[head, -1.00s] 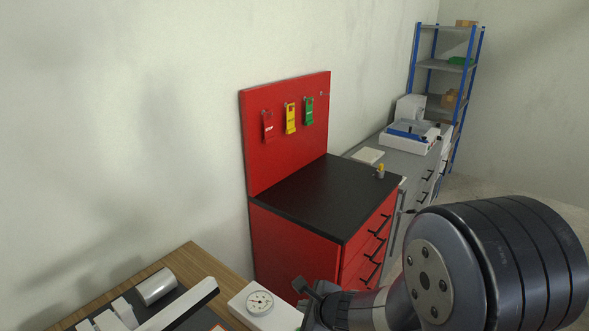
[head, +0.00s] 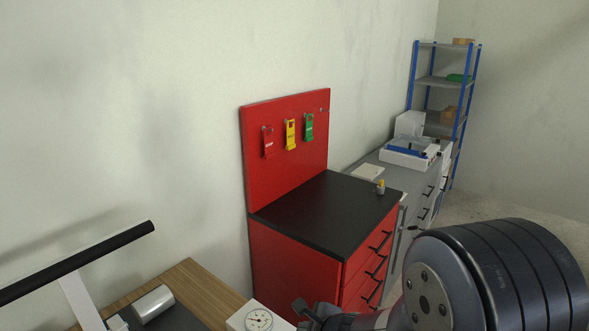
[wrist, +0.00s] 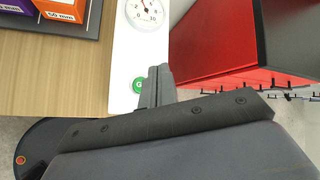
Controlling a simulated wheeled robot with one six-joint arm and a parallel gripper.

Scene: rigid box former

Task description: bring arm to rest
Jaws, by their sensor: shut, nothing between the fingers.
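My gripper (wrist: 155,86) is in the wrist view with its two grey fingers together and nothing between them. The fingers are over the white gauge box, near its green button. In the head view my gripper (head: 303,309) is at the bottom edge, just right of the same box. My arm fills the lower right and hides part of the floor.
A white box with a dial gauge (head: 258,319) stands on the wooden bench (head: 190,277). A long black bar (head: 80,262) rises at left, above a silver cylinder (head: 152,303). A red drawer cabinet (head: 290,262) with a black top stands beyond.

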